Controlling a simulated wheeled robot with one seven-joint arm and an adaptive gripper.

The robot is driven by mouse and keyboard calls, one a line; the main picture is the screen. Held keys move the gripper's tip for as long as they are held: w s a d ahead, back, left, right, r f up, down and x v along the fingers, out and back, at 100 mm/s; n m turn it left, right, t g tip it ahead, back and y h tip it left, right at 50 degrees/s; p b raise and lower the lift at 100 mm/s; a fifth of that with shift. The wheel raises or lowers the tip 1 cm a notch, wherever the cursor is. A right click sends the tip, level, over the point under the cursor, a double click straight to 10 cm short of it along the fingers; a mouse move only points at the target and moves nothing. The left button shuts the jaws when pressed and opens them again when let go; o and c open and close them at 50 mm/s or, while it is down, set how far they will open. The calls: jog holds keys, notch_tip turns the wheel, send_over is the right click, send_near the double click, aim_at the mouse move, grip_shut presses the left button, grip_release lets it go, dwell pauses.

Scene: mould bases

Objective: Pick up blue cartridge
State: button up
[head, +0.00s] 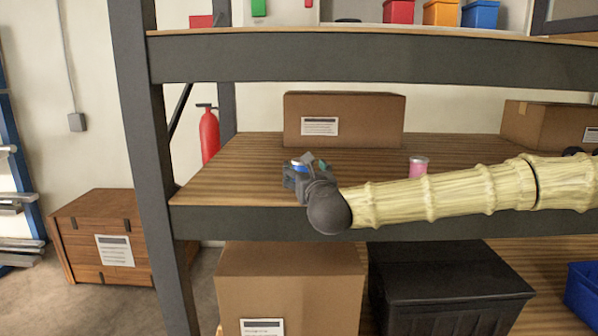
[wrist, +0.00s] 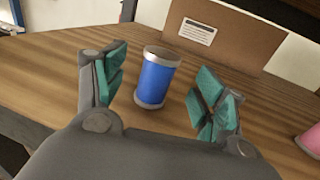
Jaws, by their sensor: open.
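The blue cartridge (wrist: 157,78) stands upright on the wooden shelf in the wrist view. It is a blue cylinder with grey end bands. My gripper (wrist: 160,88) is open, with one teal-padded finger to the left of the cartridge and the other to its right. The cartridge stands between the fingertips, and a gap shows on both sides. In the head view my gripper (head: 312,166) is over the left part of the shelf, and only a small bit of blue cartridge (head: 299,167) shows behind it.
A cardboard box (head: 344,121) with a white label stands behind the cartridge. A pink cylinder (head: 418,167) stands to the right on the same shelf, beyond my arm. Another cardboard box (head: 548,125) is at the far right. A dark shelf beam runs overhead.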

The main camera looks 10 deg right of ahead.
aim_at(303, 170)
jog(key=shift+w+d, duration=0.15)
jog(key=shift+w, duration=0.4)
jog(key=shift+w+p, duration=0.6)
jog(key=shift+w+f+p, duration=0.2)
jog(key=shift+w+p, duration=0.2)
jog(key=shift+w, duration=0.55)
jog(key=shift+w+f+p, duration=0.15)
jog(key=shift+w+p, duration=0.25)
jog(key=shift+w, duration=0.55)
jog(key=c, duration=1.2)
